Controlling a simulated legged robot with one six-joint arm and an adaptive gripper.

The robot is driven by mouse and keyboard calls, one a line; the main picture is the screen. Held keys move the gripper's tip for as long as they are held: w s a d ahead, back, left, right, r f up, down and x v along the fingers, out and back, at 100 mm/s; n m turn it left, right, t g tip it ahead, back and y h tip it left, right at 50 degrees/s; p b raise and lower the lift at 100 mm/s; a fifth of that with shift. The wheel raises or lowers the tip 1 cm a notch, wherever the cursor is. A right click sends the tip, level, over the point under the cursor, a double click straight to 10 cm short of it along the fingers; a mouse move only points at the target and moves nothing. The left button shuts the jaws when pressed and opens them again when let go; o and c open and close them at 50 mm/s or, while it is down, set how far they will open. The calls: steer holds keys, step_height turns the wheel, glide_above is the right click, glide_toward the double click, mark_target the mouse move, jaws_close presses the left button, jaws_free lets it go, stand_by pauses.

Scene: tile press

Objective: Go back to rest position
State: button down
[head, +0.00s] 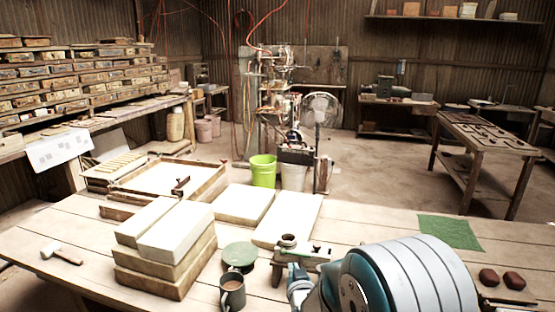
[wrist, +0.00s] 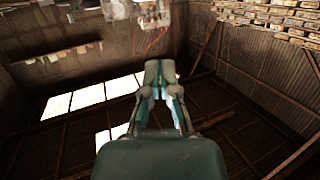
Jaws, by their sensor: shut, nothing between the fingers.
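My gripper (wrist: 159,66) shows in the wrist view, its two teal-and-grey fingers together at the tips with nothing between them. It is up in the air, apart from any object, with the dark roof and bright skylights behind it. In the head view my folded arm, a grey and teal rounded link, fills the lower right above the wooden table (head: 60,250). The fingers cannot be made out clearly there.
A lime bucket (head: 263,171) stands beyond.

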steer(key=s+d+r+g, duration=0.3)
steer(key=s+d+r, duration=0.1)
steer(key=s+r, duration=0.25)
steer(key=s+d+r+g, duration=0.1)
steer(key=s+d+g, duration=0.1)
steer(key=s, duration=0.7)
steer(key=s+d+r+g+h, duration=0.1)
steer(key=s+d+r+g, duration=0.1)
steer(key=s, duration=0.7)
steer(key=s+d+r+m+g+h, duration=0.1)
steer(key=s+d+r+g, duration=0.1)
steer(key=s, duration=0.7)
steer(key=shift+d+r+g, duration=0.25)
steer(key=shift+d+g, duration=0.25)
steer(key=shift+d, duration=0.05)
